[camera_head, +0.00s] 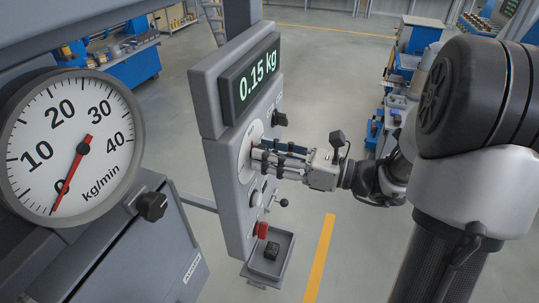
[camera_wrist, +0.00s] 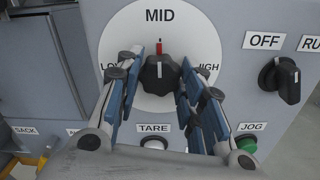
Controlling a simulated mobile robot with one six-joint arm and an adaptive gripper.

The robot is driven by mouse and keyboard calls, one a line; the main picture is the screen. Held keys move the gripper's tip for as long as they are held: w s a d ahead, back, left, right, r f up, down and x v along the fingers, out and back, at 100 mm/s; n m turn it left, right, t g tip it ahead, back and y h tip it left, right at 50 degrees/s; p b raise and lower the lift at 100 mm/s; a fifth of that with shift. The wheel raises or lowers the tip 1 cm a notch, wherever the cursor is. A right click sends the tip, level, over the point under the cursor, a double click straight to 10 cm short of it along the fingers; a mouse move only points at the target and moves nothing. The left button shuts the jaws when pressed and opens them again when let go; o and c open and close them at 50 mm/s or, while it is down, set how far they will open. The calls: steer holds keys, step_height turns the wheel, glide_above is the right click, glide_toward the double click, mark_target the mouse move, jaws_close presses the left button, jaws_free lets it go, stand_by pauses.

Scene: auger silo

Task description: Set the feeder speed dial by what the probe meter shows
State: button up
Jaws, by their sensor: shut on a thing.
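My gripper (camera_wrist: 160,62) is shut on the black dial knob (camera_wrist: 158,80) in the wrist view, one finger on each side. The knob sits on a white round dial plate (camera_wrist: 125,35) marked LOW, MID and HIGH. Its red pointer (camera_wrist: 159,48) points up at MID. In the head view my gripper (camera_head: 258,153) reaches the panel's dial from the right and hides much of it. A round kg/min gauge (camera_head: 72,115) stands at the left, its red needle pointing down-left near 0. The green display (camera_head: 257,76) above the panel reads 0.15 kg.
Right of the dial is an OFF/RUN knob (camera_wrist: 280,80). Below are a TARE button (camera_wrist: 153,143) and a green JOG button (camera_wrist: 247,143). Another black knob (camera_head: 152,206) is beside the gauge.

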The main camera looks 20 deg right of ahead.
steer(key=shift+n+b, duration=6.25)
steer(key=shift+n, duration=2.35)
steer(key=o, duration=1.1)
